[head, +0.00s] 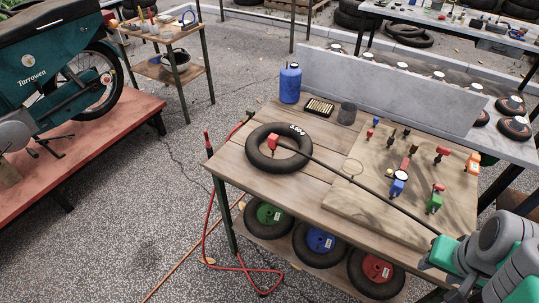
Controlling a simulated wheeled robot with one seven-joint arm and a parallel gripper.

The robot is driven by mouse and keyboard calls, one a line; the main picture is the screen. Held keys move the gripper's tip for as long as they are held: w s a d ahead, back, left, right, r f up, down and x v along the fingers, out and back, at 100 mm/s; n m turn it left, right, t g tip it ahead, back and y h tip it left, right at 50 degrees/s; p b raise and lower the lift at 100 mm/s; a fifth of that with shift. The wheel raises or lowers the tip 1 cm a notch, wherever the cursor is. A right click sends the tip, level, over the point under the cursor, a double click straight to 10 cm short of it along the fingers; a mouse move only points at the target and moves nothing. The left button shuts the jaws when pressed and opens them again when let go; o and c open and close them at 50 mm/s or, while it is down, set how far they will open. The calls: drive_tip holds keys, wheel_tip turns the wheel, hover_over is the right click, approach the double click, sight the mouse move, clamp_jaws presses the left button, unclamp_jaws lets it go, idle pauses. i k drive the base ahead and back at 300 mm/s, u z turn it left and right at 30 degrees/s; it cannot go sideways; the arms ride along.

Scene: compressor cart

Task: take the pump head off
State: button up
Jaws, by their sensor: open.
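The red pump head (273,142) sits at the inner left part of a black tyre (262,161) lying flat on the wooden workbench. Whether it is seated on a valve is too small to tell. A thin black hose (345,178) runs from it to the right, across the bench and a wooden board, toward my arm. Grey and green links of my arm show in the lower right corner. I cannot make out my gripper's fingers there, and nothing of mine is near the pump head.
The wooden board (345,203) holds several small coloured fittings and a gauge (401,175). A blue bottle (290,83), a black tray (319,107) and a grey cup (347,113) stand behind the tyre. Wheels lie on the lower shelf. A red hose (206,225) hangs at the left.

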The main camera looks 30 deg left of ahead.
sight(273, 140)
drive_tip(key=z, duration=0.05)
drive_tip(key=k, duration=0.4)
drive_tip(key=z, duration=0.9)
drive_tip(key=i, duration=0.7)
drive_tip(key=u, duration=2.4)
drive_tip(key=i, duration=0.5)
drive_tip(key=u, duration=0.2)
